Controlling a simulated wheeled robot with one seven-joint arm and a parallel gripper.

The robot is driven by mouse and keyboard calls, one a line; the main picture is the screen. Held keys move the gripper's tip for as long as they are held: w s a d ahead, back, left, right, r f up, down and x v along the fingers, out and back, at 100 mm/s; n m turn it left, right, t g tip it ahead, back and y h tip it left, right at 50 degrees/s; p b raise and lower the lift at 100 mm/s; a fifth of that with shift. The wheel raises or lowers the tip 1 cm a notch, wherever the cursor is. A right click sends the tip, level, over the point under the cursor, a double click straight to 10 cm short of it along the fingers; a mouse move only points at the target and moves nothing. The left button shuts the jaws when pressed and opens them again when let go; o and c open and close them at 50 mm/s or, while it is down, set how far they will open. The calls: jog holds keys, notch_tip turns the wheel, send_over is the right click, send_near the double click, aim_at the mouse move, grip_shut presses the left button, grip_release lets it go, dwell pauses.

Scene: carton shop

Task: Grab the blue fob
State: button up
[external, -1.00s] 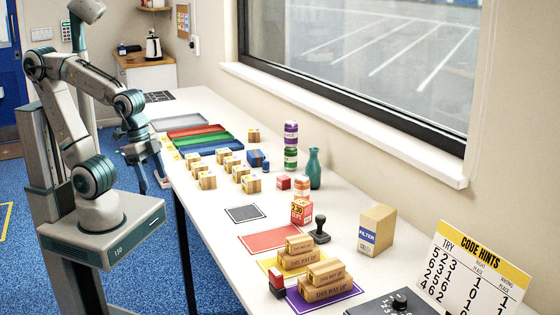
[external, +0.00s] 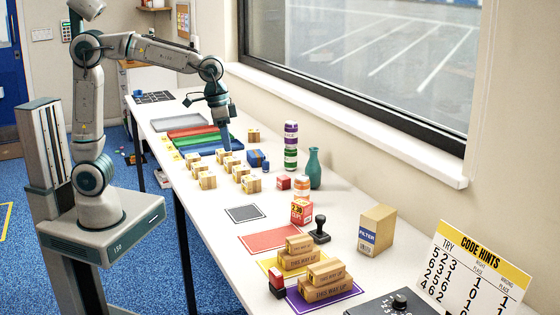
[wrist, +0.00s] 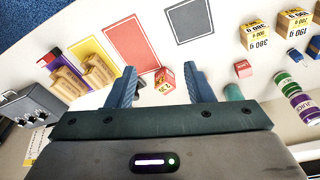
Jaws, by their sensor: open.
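A small dark blue object (external: 265,167), perhaps the blue fob, sits on the white table beside the blue box (external: 256,157). It is too small to make out clearly. In the wrist view, a small blue object (wrist: 281,50) lies at the right, near the labelled cartons. My gripper (external: 226,145) points down over the table, left of that object, by the blue tray and the near cartons. In the wrist view my gripper (wrist: 161,74) has its fingers wide apart, with nothing held. A red-and-white box (wrist: 165,82) shows between the fingers in the picture.
Several small cartons (external: 240,172) stand close to my gripper. Red, green and blue trays (external: 193,132) lie behind. Stacked jars (external: 291,145) and a teal vase (external: 314,168) rise to the right. The table between the cartons and the dark mat (external: 244,214) is fairly clear.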

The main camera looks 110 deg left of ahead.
jog(key=w+a+n, duration=0.2)
jog(key=w+a, duration=0.1)
jog(key=a, duration=0.6)
jog(key=n+g+p, duration=0.2)
jog(key=n, duration=0.5)
send_over(265, 162)
notch_tip(265, 162, down, 11)
notch_tip(265, 162, down, 9)
jog(key=shift+a+r, duration=0.15)
jog(key=shift+r, duration=0.05)
jog(key=shift+s+f+p, duration=0.1)
jog(key=shift+f+p, duration=0.95)
jog(key=shift+f, duration=1.55)
grip_shut()
